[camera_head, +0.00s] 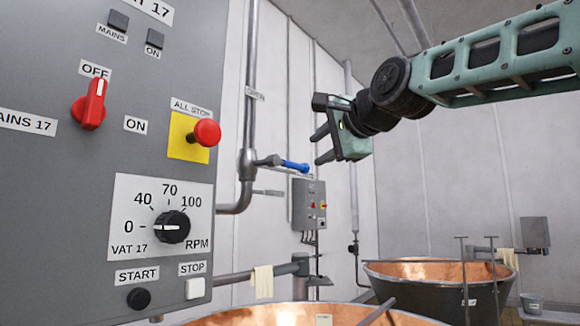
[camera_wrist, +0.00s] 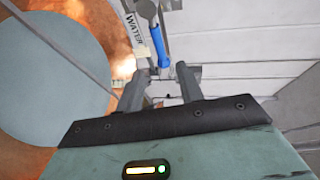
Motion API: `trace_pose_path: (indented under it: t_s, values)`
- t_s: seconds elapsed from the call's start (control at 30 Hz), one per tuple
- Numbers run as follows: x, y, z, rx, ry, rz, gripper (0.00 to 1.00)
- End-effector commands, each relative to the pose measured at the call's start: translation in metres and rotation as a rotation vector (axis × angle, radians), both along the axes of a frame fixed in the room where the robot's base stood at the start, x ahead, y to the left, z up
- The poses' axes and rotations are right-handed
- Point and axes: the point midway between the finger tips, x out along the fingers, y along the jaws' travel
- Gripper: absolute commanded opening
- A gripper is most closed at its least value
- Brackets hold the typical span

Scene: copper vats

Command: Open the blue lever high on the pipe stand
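The blue lever (camera_head: 295,166) sticks out to the right, roughly level, from a valve on the grey upright pipe (camera_head: 250,100). In the wrist view the blue lever (camera_wrist: 158,42) points toward my gripper, its near end lined up with the gap between the fingertips. My gripper (camera_head: 319,146) is open, with its two fingers pointing left, just above and right of the lever's end. The fingers also show apart in the wrist view (camera_wrist: 160,76). Nothing is held. I see no clear contact with the lever, and the exact depth gap is hard to tell.
A large grey control panel (camera_head: 60,200) with a red switch, stop button and dial fills the left side. A small grey box (camera_head: 309,204) hangs on the wall below the lever. Copper vats (camera_head: 430,275) stand below. Open air lies right of the lever.

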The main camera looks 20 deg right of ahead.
Motion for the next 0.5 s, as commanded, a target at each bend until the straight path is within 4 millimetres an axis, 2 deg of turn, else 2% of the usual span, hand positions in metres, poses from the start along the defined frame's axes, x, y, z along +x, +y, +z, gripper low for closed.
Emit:
trace_pose_path:
  t_s: [0.1, 0.5]
  values:
    - [0.026, 0.007, -0.003, -0.001, 0.004, 0.002, 0.37]
    - [0.101, 0.024, -0.018, -0.001, 0.003, 0.002, 0.37]
